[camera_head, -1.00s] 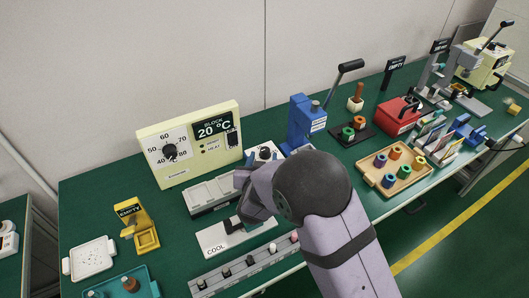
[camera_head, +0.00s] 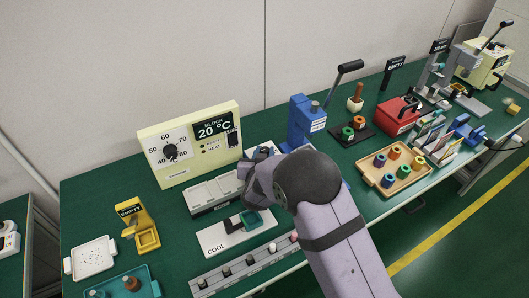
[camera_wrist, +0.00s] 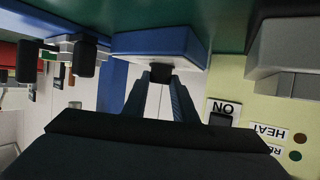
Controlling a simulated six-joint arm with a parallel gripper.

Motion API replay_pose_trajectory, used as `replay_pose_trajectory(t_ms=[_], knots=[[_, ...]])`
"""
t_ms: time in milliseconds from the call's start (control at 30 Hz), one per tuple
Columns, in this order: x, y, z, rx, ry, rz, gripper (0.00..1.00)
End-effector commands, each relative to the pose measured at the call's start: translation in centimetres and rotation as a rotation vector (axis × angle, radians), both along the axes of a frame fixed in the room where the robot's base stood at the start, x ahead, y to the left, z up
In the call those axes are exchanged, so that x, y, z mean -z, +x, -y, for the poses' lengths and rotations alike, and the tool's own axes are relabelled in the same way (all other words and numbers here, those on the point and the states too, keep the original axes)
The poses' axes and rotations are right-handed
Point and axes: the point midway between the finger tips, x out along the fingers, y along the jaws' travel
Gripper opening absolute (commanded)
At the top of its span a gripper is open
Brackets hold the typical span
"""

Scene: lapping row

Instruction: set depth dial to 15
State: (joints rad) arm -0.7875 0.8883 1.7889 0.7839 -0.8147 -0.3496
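My gripper (camera_wrist: 160,85) is in front of the panel area between the cream block unit and the blue press. In the wrist view, which is upside down, its two dark fingers stand apart. A small black part (camera_wrist: 160,72), possibly a knob, lies between their tips against a blue block (camera_wrist: 160,45); I cannot tell if they touch it. The depth dial's scale is not readable. In the head view my wrist covers most of the white panel (camera_head: 272,146) beside the blue press (camera_head: 302,122).
The block unit (camera_head: 205,165) has its own black dial (camera_head: 171,152), a 20 °C display and an ON switch (camera_wrist: 223,112) close to my gripper. A grey tray (camera_head: 212,194) and COOL plate (camera_head: 212,237) lie below. A wooden tray (camera_head: 372,177) stands right.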

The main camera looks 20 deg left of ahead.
Motion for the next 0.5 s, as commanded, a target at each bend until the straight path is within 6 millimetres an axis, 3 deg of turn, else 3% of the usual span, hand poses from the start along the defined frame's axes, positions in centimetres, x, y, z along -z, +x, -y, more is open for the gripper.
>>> replay_pose_trajectory(t_ms=[500], knots=[[-0.42, 0.11, -0.51, 0.17, 0.004, 0.006, 0.03]])
